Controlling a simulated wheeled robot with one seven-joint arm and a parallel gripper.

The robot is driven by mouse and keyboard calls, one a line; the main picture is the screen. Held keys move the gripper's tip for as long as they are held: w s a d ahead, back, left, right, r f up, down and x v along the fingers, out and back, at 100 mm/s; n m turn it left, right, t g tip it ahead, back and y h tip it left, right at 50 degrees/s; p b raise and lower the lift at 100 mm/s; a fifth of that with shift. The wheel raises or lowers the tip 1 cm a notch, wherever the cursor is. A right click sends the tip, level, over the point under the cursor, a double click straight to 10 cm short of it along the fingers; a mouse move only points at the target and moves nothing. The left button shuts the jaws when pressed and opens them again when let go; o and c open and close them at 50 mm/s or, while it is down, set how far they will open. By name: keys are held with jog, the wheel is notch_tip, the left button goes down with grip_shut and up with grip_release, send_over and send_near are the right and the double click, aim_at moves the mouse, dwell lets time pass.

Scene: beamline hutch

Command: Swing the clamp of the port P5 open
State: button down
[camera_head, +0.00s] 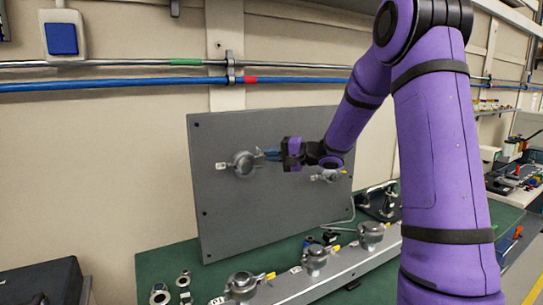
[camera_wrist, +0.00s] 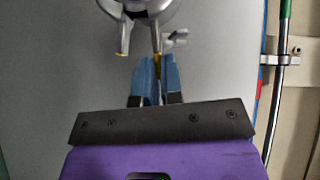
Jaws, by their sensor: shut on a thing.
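A grey upright panel (camera_head: 265,205) carries two round metal ports with clamps. The clamp (camera_head: 243,163) of the left port is at my gripper (camera_head: 268,154); the port's small label cannot be read, so I cannot confirm it as P5. In the wrist view, the blue fingers of my gripper (camera_wrist: 157,75) are shut on a thin arm of the clamp (camera_wrist: 156,38). A second metal arm stands apart to its left, with a gap between them, and a wing-shaped piece (camera_wrist: 177,39) sticks out to the right. The ring's upper part is cut off.
The right port (camera_head: 328,176) on the panel is partly hidden behind my arm. Below, a grey rail (camera_head: 300,284) with several clamped ports and yellow tags lies on the green bench (camera_head: 153,262). Loose rings (camera_head: 160,293) lie at front left. Blue pipe (camera_head: 120,84) runs above the panel.

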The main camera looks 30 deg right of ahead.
jog(key=shift+r, duration=0.15)
jog(key=shift+a+r+n+g+h, duration=0.2)
jog(key=shift+r+n+h, duration=0.15)
jog(key=shift+r, duration=0.2)
jog(key=shift+a+r+n+g+h, duration=0.2)
jog(key=shift+r+n+h, duration=0.15)
jog(key=shift+r, duration=0.2)
jog(key=shift+a+r+n+g+h, duration=0.5)
jog(key=shift+a+r+n+h, duration=0.65)
jog(key=shift+a+r+h, duration=0.6)
jog(key=shift+a+r+n+g+h, duration=0.5)
jog(key=shift+a+r+n+h, duration=0.65)
jog(key=shift+a+r+h, duration=0.65)
jog(key=c, duration=1.3)
grip_release()
jog(key=shift+o, duration=0.2)
jog(key=shift+r, duration=0.1)
jog(key=v, duration=1)
jog(key=shift+s+d+r, duration=0.2)
jog(key=shift+s+d, duration=0.05)
